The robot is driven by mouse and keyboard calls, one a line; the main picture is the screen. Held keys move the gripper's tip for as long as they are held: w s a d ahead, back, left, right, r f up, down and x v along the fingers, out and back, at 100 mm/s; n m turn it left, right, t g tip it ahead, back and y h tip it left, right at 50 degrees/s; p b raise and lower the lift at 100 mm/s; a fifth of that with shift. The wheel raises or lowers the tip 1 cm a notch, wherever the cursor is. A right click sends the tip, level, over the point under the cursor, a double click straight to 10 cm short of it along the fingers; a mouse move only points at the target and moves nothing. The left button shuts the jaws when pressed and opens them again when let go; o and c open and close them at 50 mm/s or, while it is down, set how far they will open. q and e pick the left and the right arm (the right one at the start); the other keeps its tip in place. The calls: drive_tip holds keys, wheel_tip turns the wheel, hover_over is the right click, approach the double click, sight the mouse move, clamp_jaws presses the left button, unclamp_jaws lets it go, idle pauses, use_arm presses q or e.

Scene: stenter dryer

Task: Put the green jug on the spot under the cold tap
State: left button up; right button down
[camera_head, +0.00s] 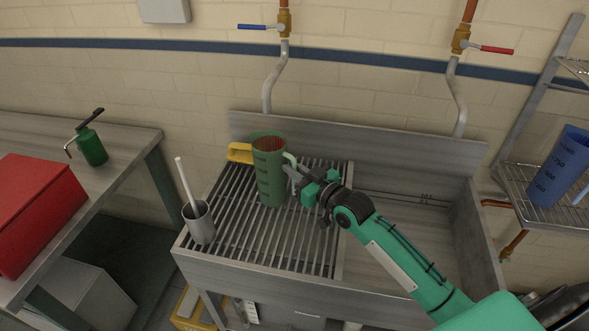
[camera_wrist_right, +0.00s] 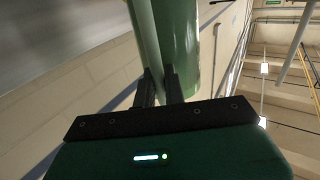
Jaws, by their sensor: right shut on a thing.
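The green jug (camera_head: 270,180) is upright at the slatted drainer of the sink, its handle toward the right. My right gripper (camera_head: 294,178) is shut on the jug's handle; in the right wrist view the fingers (camera_wrist_right: 160,88) close on the handle with the jug body (camera_wrist_right: 181,40) behind. I cannot tell whether the jug's base touches the slats. The cold tap (camera_head: 285,22), with a blue lever, is on the wall; its pipe (camera_head: 268,92) ends behind and above the jug. I see no clear mark of the spot. My left gripper is out of view.
A yellow handle-like part (camera_head: 239,152) shows left of the jug, partly hidden. A metal cup (camera_head: 200,226) with a white stick stands at the drainer's left. The red-lever tap (camera_head: 461,40) is over the basin (camera_head: 395,235). A blue jug (camera_head: 560,165) is on the right rack.

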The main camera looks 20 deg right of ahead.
drive_tip(key=c, duration=1.5)
unclamp_jaws()
drive_tip(key=shift+b+v, duration=1.2)
drive_tip(key=shift+v, duration=4.8)
